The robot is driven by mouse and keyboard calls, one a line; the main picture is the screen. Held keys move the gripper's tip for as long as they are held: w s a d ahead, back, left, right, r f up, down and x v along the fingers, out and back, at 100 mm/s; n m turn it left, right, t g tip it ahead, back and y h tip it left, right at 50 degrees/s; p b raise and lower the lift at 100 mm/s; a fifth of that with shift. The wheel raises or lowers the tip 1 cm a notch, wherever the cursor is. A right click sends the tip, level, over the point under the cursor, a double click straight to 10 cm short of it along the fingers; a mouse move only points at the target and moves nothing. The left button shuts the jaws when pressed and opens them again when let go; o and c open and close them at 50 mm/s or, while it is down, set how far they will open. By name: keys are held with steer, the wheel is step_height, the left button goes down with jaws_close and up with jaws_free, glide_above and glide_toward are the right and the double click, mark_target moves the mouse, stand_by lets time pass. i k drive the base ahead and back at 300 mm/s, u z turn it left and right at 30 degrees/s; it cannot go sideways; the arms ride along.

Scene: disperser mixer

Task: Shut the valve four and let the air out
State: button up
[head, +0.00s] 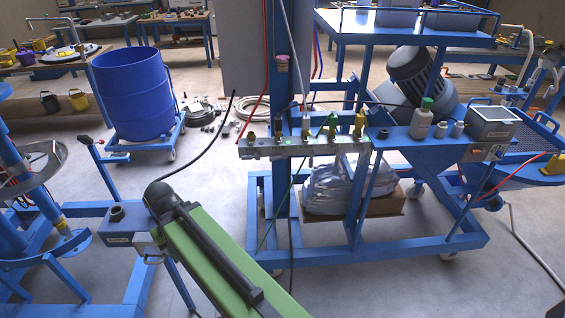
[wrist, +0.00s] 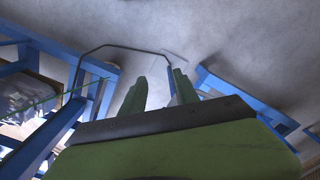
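A row of small valves sits on a pale metal manifold bar (head: 262,150) fixed to the blue stand in the head view. Their fittings are brass, pale, green (head: 332,125) and yellow (head: 359,122). Labels are too small to read, so I cannot tell which is valve four or whether any is open. My gripper (wrist: 160,92) shows in the wrist view with two green fingers apart and nothing between them. It points over grey floor and blue frame bars, away from any visible valve. The head view shows my green arm, but the gripper's fingers are not visible there.
A blue wheeled frame (head: 420,243) stands below the manifold, with a bagged box (head: 340,190) inside. A grey bottle (head: 422,118) stands right of the valves. A blue drum (head: 137,95) and a small blue box stand (head: 122,220) are left. Thin hoses hang near the manifold.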

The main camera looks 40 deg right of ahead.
mark_target(284, 154)
steer(key=z, duration=0.2)
steer(key=k, duration=0.9)
steer(key=u, duration=1.55)
steer(key=i, duration=0.5)
steer(key=u, duration=0.05)
